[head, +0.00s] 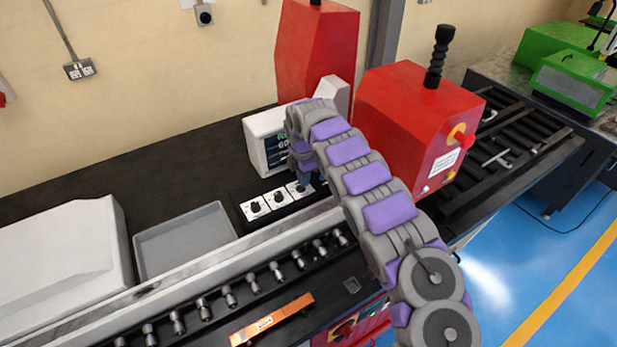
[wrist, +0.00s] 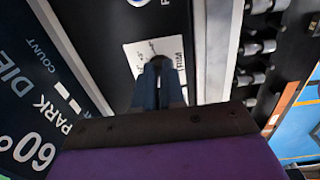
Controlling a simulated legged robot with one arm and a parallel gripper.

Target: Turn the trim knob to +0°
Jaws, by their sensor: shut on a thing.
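The trim plate (wrist: 135,54) is a white square with dark marks and the word TRIM along its right side in the wrist view. My gripper (wrist: 158,75) reaches down over its middle, with both fingers close together and shut on the trim knob (wrist: 157,60). The fingers hide most of the knob, and I cannot tell which mark it points at. In the head view my gripper (head: 303,184) is at the rightmost of three white knob plates, and the arm partly covers that plate (head: 294,191).
Two other knob plates (head: 279,208) stand to the left. A white display box (head: 262,140) is just behind; its screen (wrist: 50,90) reads 60°, PARK, DIE and COUNT. Red machine housings (head: 415,125) rise behind and right. A grey tray (head: 185,240) and an orange bar (head: 272,320) lie left and in front.

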